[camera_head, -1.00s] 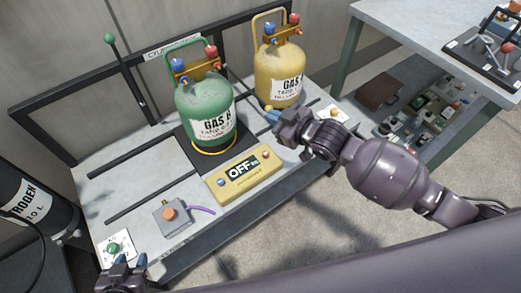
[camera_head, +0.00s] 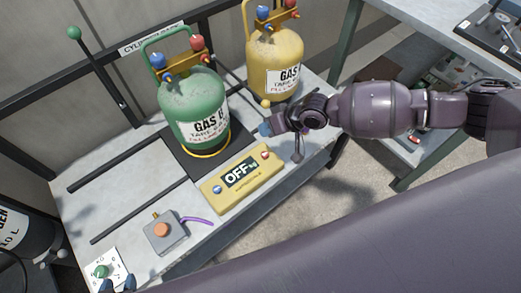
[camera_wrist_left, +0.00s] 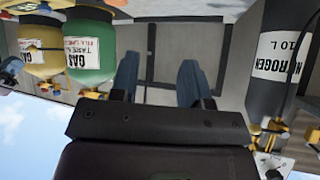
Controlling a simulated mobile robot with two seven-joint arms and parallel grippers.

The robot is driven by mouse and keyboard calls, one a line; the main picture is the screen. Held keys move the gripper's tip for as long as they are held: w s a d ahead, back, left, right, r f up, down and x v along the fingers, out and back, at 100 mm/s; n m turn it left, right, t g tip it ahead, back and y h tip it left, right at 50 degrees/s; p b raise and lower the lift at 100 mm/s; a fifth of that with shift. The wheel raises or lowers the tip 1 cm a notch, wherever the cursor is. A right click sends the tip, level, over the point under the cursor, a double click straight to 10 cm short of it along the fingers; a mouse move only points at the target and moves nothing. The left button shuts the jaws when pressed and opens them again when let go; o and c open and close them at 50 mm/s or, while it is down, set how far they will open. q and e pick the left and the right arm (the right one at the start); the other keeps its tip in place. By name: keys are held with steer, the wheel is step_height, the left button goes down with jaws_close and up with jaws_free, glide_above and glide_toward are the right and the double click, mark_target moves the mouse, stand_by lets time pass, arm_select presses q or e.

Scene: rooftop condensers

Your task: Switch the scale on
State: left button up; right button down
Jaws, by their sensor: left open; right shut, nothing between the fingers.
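The scale's yellow display box (camera_head: 242,178) lies on the bench and reads OFF. It has a blue button (camera_head: 217,189) at its left end and a red button (camera_head: 265,155) at its right end. The green gas cylinder (camera_head: 194,110) stands on the black scale plate (camera_head: 172,156) behind the box. My right gripper (camera_head: 265,130) is shut and empty, just above and behind the red button, apart from it as far as I can tell. My left gripper (camera_head: 118,284) is open at the bottom left edge, partly cut off; its spread fingers show in the left wrist view (camera_wrist_left: 158,80).
A grey box with an orange button (camera_head: 162,231) and a green knob on a white plate (camera_head: 102,271) are on the bench's left. A yellow cylinder (camera_head: 273,65) stands behind my right gripper. A black nitrogen cylinder (camera_wrist_left: 275,60) is beside the bench. A lever (camera_head: 98,70) rises at the back.

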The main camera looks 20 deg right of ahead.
arm_select(q)
steer(key=shift+s, duration=0.2)
arm_select(e)
steer(key=shift+s+m, duration=0.15)
steer(key=shift+m, duration=0.15)
arm_select(q)
steer(key=shift+f, duration=0.2)
steer(key=shift+s+f, duration=0.1)
arm_select(e)
steer(key=shift+f, duration=0.15)
steer(key=b, duration=0.3)
glide_above(266, 153)
step_height(266, 153, down, 7)
steer(key=shift+f+b, duration=0.3)
steer(key=shift+f, duration=0.45)
arm_select(q)
step_height(266, 153, down, 3)
steer(key=shift+a+r+g, duration=0.1)
steer(key=shift+g, duration=0.2)
steer(key=shift+s+f, duration=0.3)
steer(key=shift+s, duration=0.05)
